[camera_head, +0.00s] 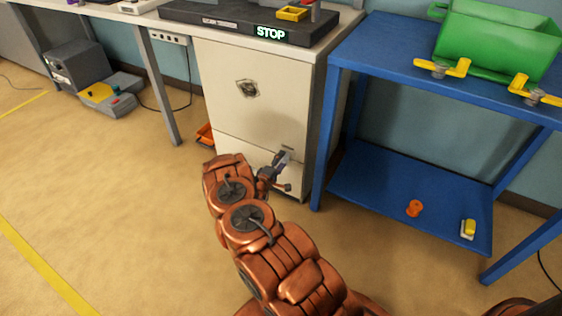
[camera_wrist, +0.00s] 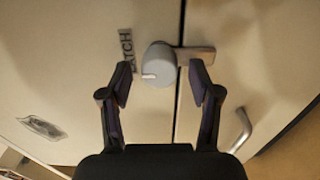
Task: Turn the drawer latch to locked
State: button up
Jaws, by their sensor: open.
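The drawer latch is a round grey knob (camera_wrist: 158,66) with a white mark on its face, beside a "LATCH" label (camera_wrist: 126,50). A metal bar (camera_wrist: 196,54) reaches from the knob's side across the seam between two panels of the cream cabinet (camera_head: 235,60). In the wrist view my gripper (camera_wrist: 161,80) is open, with one fingertip on each side of the knob. A gap shows between each finger and the knob; contact is not visible. In the head view my gripper (camera_head: 277,168) is at the lower drawer front, and my arm hides part of that front.
A curved metal handle (camera_wrist: 240,132) sits beyond the seam, right of my fingers in the wrist view. A blue table (camera_head: 385,45) with a lower shelf (camera_head: 370,185) stands close on the right. A lit STOP sign (camera_head: 271,32) is above the cabinet. Floor on the left is open.

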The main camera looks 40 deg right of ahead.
jog(key=v, duration=1.2)
jog(key=shift+d, duration=0.1)
